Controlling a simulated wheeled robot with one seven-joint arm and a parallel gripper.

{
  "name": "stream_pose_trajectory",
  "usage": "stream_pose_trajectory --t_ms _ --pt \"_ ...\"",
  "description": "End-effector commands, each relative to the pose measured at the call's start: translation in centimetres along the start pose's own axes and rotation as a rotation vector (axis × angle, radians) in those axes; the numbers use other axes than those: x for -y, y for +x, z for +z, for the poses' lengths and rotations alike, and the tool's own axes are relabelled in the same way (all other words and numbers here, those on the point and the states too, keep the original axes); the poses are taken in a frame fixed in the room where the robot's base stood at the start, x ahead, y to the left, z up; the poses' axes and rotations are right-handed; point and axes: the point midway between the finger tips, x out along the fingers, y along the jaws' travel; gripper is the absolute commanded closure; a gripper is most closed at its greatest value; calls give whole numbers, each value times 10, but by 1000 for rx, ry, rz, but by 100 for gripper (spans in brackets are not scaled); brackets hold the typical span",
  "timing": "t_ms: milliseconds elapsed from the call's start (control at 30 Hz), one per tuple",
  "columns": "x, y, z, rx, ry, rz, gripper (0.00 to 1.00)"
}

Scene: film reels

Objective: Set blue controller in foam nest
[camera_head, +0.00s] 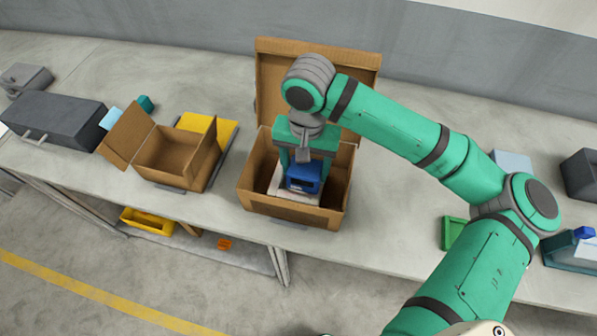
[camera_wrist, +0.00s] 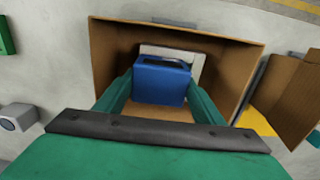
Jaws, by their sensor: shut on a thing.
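The blue controller (camera_head: 304,177) is a boxy blue thing inside the open cardboard box (camera_head: 290,211) in the middle of the bench. My gripper (camera_head: 306,168) reaches down into this box and is shut on the controller, one finger at each side. In the wrist view the controller (camera_wrist: 160,80) sits between the green fingers. A pale foam nest (camera_head: 275,182) lies in the box under and beside the controller. It also shows behind the controller in the wrist view (camera_wrist: 193,58). I cannot tell whether the controller touches the foam, as its underside is hidden.
The box's raised lid (camera_head: 270,75) stands behind my gripper. A smaller open cardboard box (camera_head: 170,160) stands to the left, by a yellow item (camera_head: 222,130). A dark grey case (camera_head: 55,120) is at the far left. A green tray (camera_head: 454,232) lies right. Bench between is clear.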

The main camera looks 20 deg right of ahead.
Motion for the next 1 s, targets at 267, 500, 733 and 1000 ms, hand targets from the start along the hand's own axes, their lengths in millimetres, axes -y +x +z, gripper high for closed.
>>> stream_pose_trajectory --t_ms 267,500,733,1000 --pt "17 23 -13 -1 -7 0 73" --pt "22 49 -19 0 -6 2 73" --pt "22 63 -19 -1 -5 0 73" --pt "22 64 -18 0 -5 -1 73"
